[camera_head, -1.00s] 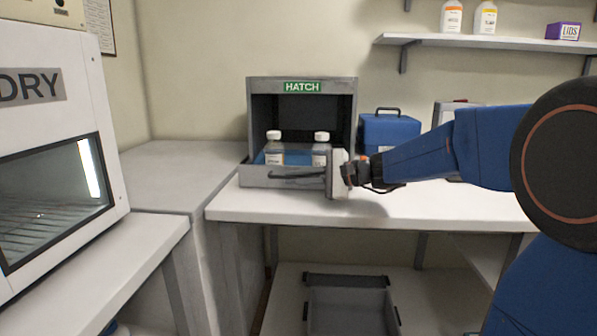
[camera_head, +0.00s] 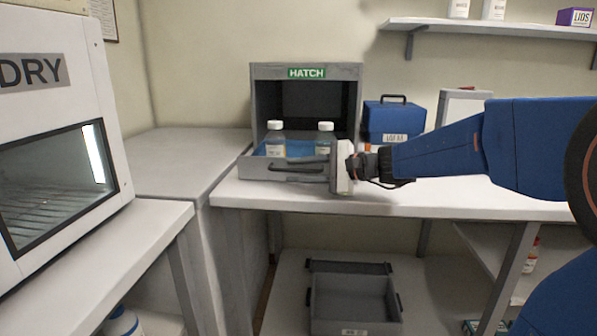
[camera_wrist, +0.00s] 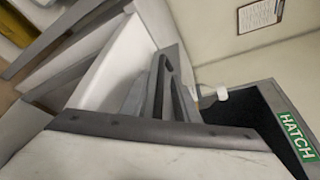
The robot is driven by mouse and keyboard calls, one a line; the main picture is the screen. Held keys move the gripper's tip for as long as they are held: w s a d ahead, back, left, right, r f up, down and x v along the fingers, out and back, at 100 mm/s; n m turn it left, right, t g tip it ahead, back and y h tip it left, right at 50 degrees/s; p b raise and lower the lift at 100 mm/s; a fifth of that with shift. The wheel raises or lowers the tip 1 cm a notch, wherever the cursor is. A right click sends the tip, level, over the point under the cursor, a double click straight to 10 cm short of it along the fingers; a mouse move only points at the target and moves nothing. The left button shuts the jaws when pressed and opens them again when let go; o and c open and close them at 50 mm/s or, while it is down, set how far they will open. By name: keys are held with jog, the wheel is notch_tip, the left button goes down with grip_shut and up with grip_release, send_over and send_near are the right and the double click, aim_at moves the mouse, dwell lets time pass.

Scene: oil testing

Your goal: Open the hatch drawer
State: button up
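The grey hatch (camera_head: 257,105) stands on the white counter, with a green HATCH sign, which also shows in the wrist view (camera_wrist: 297,135). Its drawer (camera_head: 250,172) is pulled out at the bottom front, with a blue inside. Two white-capped bottles (camera_head: 275,140) (camera_head: 325,138) stand upright in it. A dark bar handle (camera_head: 296,169) is on the drawer front. My gripper (camera_head: 334,168) is at the right end of the handle. Its fingers are mostly hidden in the head view, and the wrist view does not clearly show whether they grip the handle (camera_wrist: 158,88).
A blue case (camera_head: 394,122) stands right of the hatch. A grey bin (camera_head: 355,300) sits on the lower shelf. The DRY cabinet (camera_head: 60,115) is at left. A wall shelf (camera_head: 490,27) holds bottles and a LIDS box (camera_head: 574,17). The counter front (camera_head: 450,205) is clear.

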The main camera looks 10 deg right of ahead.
jog(key=shift+d, duration=0.1)
jog(key=v, duration=1.7)
jog(key=shift+s+d+r, duration=0.1)
dwell(0.3)
jog(key=s+a+f+n+g+h, duration=0.3)
jog(key=s+a+f, duration=0.1)
jog(key=s+f, duration=0.3)
jog(key=s+a+f+n+g+h, duration=0.2)
jog(key=s+a+f+n, duration=0.15)
jog(key=s+f, duration=0.35)
jog(key=s+d+f+n+h, duration=0.7)
jog(key=s+f, duration=0.2)
jog(key=s, duration=0.1)
jog(key=shift+t+h, duration=0.3)
